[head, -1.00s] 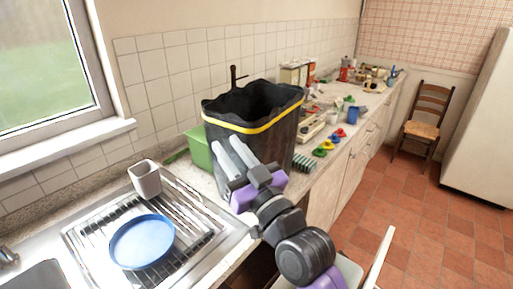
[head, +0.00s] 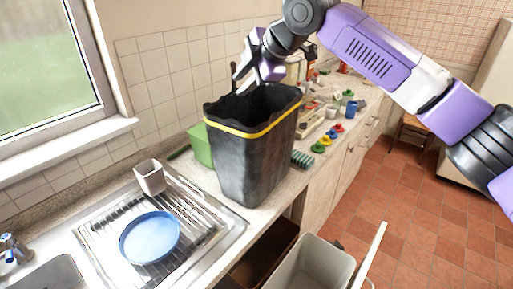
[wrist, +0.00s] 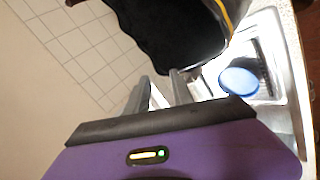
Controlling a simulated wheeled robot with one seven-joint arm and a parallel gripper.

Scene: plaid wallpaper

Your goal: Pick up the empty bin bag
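The bin bag (head: 255,150) is black with a yellow band below its ragged open rim. It stands upright on the counter beside the sink drainer. My gripper (head: 246,80) is over the back of the bag's rim, pointing down. In the wrist view, the bag's dark mouth (wrist: 170,25) lies just beyond my gripper (wrist: 160,82). Its two fingers are apart, and nothing is clearly held between them. I cannot tell whether a finger touches the rim. The inside of the bag is mostly hidden.
A blue plate (head: 150,237) and a grey cup (head: 149,177) are on the drainer. A green box (head: 200,145) stands behind the bag. Several small items crowd the counter to the right. An open grey bin (head: 312,265) is below the counter edge.

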